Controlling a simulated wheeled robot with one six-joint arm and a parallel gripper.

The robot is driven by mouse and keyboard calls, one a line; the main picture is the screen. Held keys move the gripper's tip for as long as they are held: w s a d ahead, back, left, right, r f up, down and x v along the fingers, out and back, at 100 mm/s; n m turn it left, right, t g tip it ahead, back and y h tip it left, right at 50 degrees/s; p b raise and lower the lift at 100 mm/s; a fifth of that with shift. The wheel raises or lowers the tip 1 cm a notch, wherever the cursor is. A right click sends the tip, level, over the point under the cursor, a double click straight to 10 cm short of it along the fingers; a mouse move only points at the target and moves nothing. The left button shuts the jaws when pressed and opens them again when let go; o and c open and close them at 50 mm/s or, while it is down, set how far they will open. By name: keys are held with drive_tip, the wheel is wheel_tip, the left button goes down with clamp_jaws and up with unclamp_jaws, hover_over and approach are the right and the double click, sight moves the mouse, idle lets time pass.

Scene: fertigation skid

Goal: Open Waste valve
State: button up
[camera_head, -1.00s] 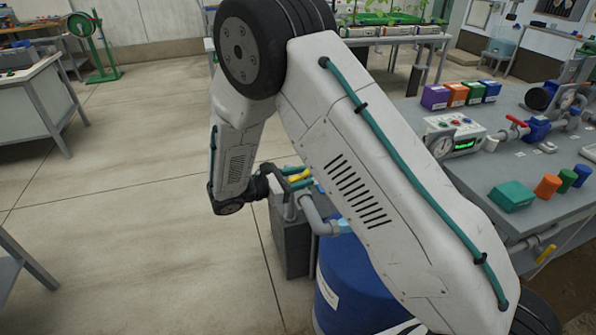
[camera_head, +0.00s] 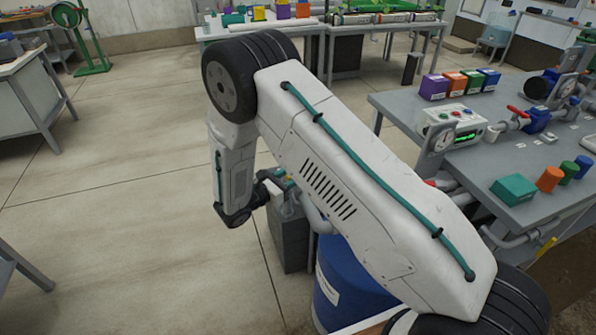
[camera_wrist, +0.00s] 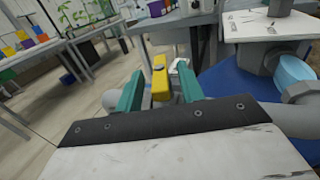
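A yellow valve handle (camera_wrist: 160,78) stands in the wrist view between the two teal fingers of my gripper (camera_wrist: 158,88). I see a gap on both sides of it, so the fingers are apart and not pressed on it. No label is readable, so I cannot tell whether it is the Waste valve. In the head view my gripper (camera_head: 281,180) is small and partly hidden by my arm, above a grey box (camera_head: 289,243) with grey pipes.
A blue drum (camera_head: 350,284) stands beside the box, partly under my arm; its blue top (camera_wrist: 240,88) fills the right of the wrist view. A grey bench (camera_head: 400,103) with coloured boxes, a gauge and a red-handled valve is at right.

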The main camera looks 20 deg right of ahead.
drive_tip(key=shift+x, duration=1.4)
clamp_jaws()
drive_tip(key=shift+t, duration=0.3)
drive_tip(key=n+t+y, duration=0.5)
drive_tip(key=t, duration=0.1)
drive_tip(key=shift+s+d+n+t, duration=0.1)
drive_tip(key=shift+n+t, duration=0.2)
drive_tip(key=shift+n, duration=0.1)
drive_tip(key=shift+n+t+y, duration=0.85)
drive_tip(key=shift+n+y, duration=0.35)
drive_tip(key=shift+y, duration=0.55)
drive_tip(key=shift+n+t+y, duration=0.85)
drive_tip(key=shift+n+y, duration=0.35)
drive_tip(key=shift+y, duration=0.55)
